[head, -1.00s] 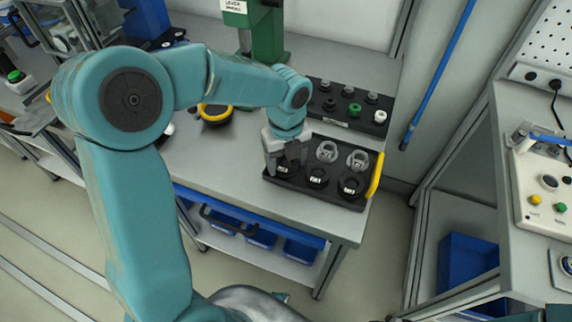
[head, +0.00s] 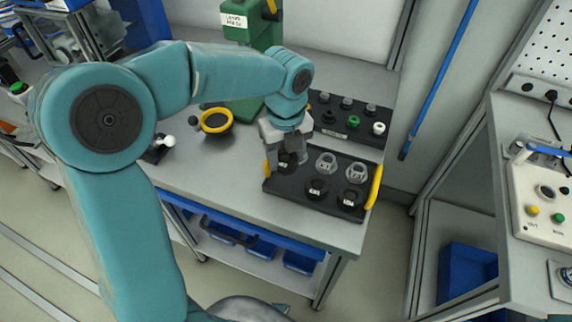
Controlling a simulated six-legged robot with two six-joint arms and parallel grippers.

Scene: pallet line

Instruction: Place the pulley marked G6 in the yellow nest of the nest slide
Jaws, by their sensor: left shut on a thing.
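My left gripper (head: 284,163) is shut on a black pulley (head: 287,160) with a white label. It holds the pulley over the left end of the black tray (head: 300,201); the label is too small to read. Black labelled pulleys (head: 317,188) (head: 350,197) stand in the tray's front row, and grey pulleys (head: 326,163) (head: 356,171) in its back row. The yellow nest (head: 216,120), a yellow ring around a dark centre, lies on the bench left of the gripper. My right gripper is not in view.
A black rack (head: 340,120) with small parts stands behind the tray. A green press (head: 255,60) rises behind the yellow nest. A white ball knob (head: 168,142) on a dark block is left of the nest. The bench top (head: 225,165) is bare between nest and tray.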

